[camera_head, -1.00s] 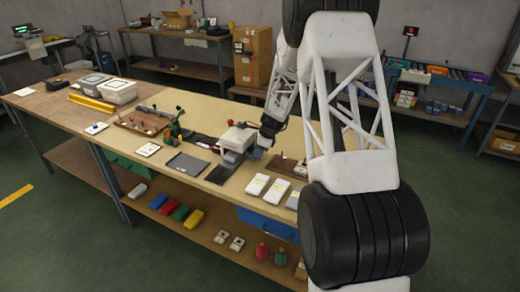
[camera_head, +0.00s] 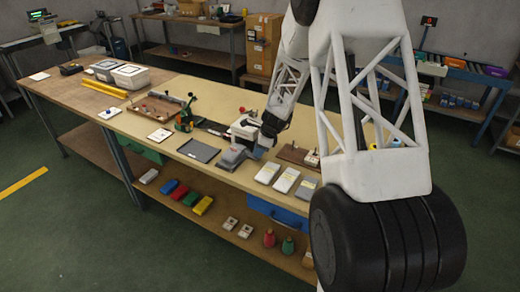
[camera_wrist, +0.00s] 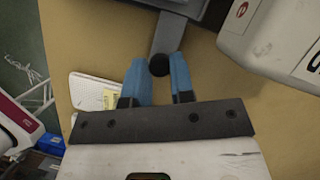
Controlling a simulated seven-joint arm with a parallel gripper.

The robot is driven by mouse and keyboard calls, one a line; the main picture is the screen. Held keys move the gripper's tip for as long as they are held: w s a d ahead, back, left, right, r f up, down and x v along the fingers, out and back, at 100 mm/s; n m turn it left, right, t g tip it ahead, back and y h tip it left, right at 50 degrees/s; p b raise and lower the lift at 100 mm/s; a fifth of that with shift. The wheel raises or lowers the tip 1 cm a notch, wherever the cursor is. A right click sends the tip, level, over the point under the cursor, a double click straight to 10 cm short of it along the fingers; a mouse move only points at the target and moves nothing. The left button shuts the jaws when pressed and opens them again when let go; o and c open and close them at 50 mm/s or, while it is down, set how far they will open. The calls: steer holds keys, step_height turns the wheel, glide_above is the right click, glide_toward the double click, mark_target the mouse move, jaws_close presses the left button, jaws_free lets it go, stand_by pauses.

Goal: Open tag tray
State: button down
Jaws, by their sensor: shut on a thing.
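A white box-shaped machine (camera_head: 246,126) stands on the bench, with a grey tray-like part (camera_head: 230,157) sticking out at its front. I take this part to be the tag tray. In the wrist view a grey bar (camera_wrist: 169,33) runs down from a dark grey body and ends in a round black knob (camera_wrist: 159,66). My gripper (camera_wrist: 160,88) has its blue fingers shut on the knob, one finger on each side. In the head view my gripper (camera_head: 257,152) is beside the tray; its fingertips are small there.
White packs (camera_head: 285,179) lie to the right of my gripper. A dark grey flat mat (camera_head: 198,150) lies to the left. The white machine's corner (camera_wrist: 275,40) is close by at upper right in the wrist view.

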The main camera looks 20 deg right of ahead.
steer(key=c, duration=1)
jaws_free()
steer(key=shift+r, duration=0.15)
steer(key=shift+v, duration=3.8)
